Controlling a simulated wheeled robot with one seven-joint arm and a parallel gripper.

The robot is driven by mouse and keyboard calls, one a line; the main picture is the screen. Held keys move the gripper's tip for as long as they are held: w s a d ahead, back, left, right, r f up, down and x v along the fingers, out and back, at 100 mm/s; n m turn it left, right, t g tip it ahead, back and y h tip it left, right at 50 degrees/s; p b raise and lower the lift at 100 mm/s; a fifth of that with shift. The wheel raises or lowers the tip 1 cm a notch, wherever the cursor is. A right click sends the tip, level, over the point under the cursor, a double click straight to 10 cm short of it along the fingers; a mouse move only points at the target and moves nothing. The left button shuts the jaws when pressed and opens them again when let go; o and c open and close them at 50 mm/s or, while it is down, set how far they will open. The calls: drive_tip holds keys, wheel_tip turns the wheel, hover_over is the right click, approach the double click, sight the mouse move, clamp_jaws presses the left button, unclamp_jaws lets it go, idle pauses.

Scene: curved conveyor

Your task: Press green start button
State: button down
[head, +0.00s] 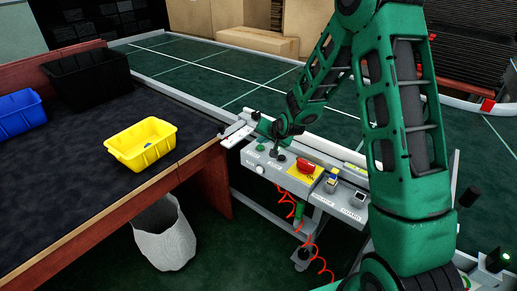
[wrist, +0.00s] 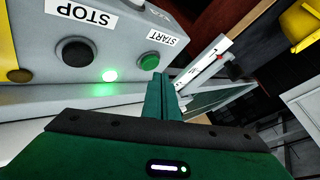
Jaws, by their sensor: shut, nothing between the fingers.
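The green start button (wrist: 150,62) sits beside the START label (wrist: 163,39) on the grey control box in the wrist view. My gripper (wrist: 159,82) is shut and empty. In the wrist view its fingertips appear just below the green button; I cannot tell whether they touch the box. A small green lamp (wrist: 110,76) glows left of the button. A dark button (wrist: 74,50) lies further left by the STOP label (wrist: 80,14).
A red emergency knob (head: 305,165) on a yellow plate stands on the box to the right. A dark-topped table with a yellow bin (head: 141,152), a blue bin (head: 20,112) and a black bin (head: 88,76) is at left. A white basket (head: 164,240) stands below.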

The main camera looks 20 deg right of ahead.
sight(262, 148)
drive_tip(key=shift+r, duration=2.5)
drive_tip(key=s+d+r+g+h, duration=0.2)
drive_tip(key=s+d+r, duration=0.2)
drive_tip(key=s+d, duration=0.55)
drive_tip(key=s+d+r+g+h, duration=0.15)
drive_tip(key=s+d+r, duration=0.4)
drive_tip(key=s, duration=0.65)
drive_tip(key=s+r+g+y, duration=0.1)
drive_tip(key=s+g, duration=0.1)
drive_tip(key=s, duration=1.1)
drive_tip(key=s+d+r+g, duration=0.1)
drive_tip(key=s+g, duration=0.2)
drive_tip(key=s, duration=1.1)
drive_tip(key=shift+d+r+y, duration=0.25)
drive_tip(key=shift+y, duration=0.1)
